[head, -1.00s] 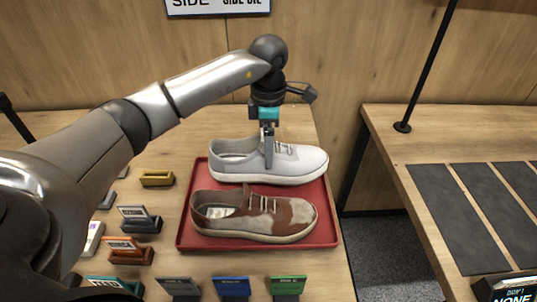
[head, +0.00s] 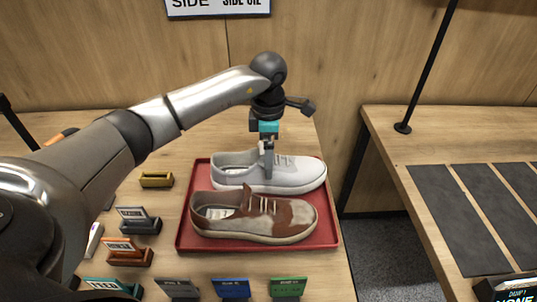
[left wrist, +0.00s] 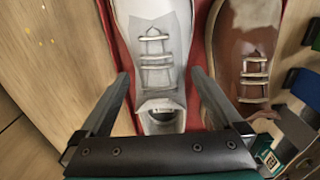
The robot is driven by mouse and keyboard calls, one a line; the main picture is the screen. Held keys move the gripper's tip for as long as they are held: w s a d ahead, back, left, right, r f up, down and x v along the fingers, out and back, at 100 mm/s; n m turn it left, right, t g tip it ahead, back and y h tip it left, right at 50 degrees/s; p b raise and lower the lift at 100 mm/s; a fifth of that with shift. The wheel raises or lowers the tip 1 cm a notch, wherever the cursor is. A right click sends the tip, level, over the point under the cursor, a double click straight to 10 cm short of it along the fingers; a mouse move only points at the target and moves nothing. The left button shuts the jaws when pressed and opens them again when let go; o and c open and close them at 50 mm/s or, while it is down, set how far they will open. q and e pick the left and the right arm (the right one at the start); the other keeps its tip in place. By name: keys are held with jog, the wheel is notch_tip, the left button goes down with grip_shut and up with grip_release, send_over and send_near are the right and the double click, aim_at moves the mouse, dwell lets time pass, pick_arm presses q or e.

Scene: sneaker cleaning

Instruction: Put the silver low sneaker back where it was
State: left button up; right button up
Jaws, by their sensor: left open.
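The silver low sneaker (head: 305,173) sits on the far side of the red tray (head: 187,225), toe to the right. It appears to rest on the tray. My left gripper (head: 267,170) points down over its middle. In the left wrist view my left gripper (left wrist: 163,80) is open, one finger on each side of the silver sneaker (left wrist: 158,30). I cannot tell whether either finger touches it. A brown and grey stained sneaker (head: 255,216) lies on the near side of the tray, and it also shows in the left wrist view (left wrist: 250,50). My right gripper is out of view.
Several small labelled holders stand left of and before the tray, among them a yellow one (head: 156,180), an orange one (head: 124,252), a blue one (head: 232,288) and a green one (head: 288,287). A second table (head: 400,140) with dark mats stands right, across a gap.

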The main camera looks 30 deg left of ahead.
pick_arm(q)
notch_tip(320, 180, up, 12)
jog(key=p, duration=0.1)
dwell(0.7)
